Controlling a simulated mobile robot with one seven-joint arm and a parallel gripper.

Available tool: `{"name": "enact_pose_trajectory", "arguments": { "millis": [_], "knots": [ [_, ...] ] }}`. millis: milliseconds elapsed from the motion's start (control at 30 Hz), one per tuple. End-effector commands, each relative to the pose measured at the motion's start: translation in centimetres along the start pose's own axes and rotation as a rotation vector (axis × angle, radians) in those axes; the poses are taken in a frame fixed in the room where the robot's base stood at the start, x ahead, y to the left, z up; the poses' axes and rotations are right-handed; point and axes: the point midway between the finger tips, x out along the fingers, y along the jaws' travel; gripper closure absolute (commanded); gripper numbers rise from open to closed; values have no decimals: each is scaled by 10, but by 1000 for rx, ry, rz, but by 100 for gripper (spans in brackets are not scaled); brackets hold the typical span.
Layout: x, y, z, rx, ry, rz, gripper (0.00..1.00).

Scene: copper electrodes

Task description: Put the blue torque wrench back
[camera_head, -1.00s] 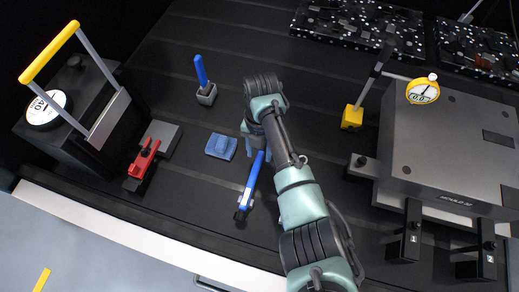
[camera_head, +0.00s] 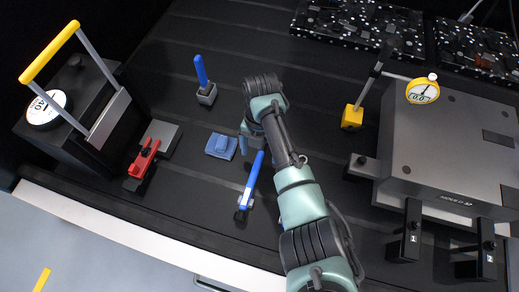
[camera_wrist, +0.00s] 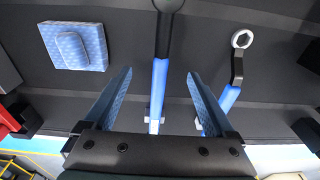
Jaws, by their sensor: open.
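A long blue-handled tool, which I take for the blue torque wrench (camera_head: 251,178), lies on the black bench, its lower end at a small silver-white bracket. In the wrist view the wrench (camera_wrist: 159,85) runs between the two blue fingers, with a dark shaft at its far end. My gripper (camera_wrist: 160,74) is open, with a clear gap on both sides of the handle. In the head view my gripper (camera_head: 250,145) is at the handle's far end, and my arm hides that end. The height of the fingers over the bench is unclear.
A second blue-handled tool with a ring head (camera_wrist: 236,70) lies to the right in the wrist view. A blue-handled upright tool (camera_head: 203,80) stands behind. A grey module (camera_head: 455,140) is at right.

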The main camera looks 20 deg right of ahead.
Motion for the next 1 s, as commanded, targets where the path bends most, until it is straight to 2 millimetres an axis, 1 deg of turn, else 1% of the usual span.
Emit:
{"name": "enact_pose_trajectory", "arguments": {
  "millis": [1000],
  "knots": [
    [-52, 0, 0, 0, 0, 1, 10]
  ]
}}
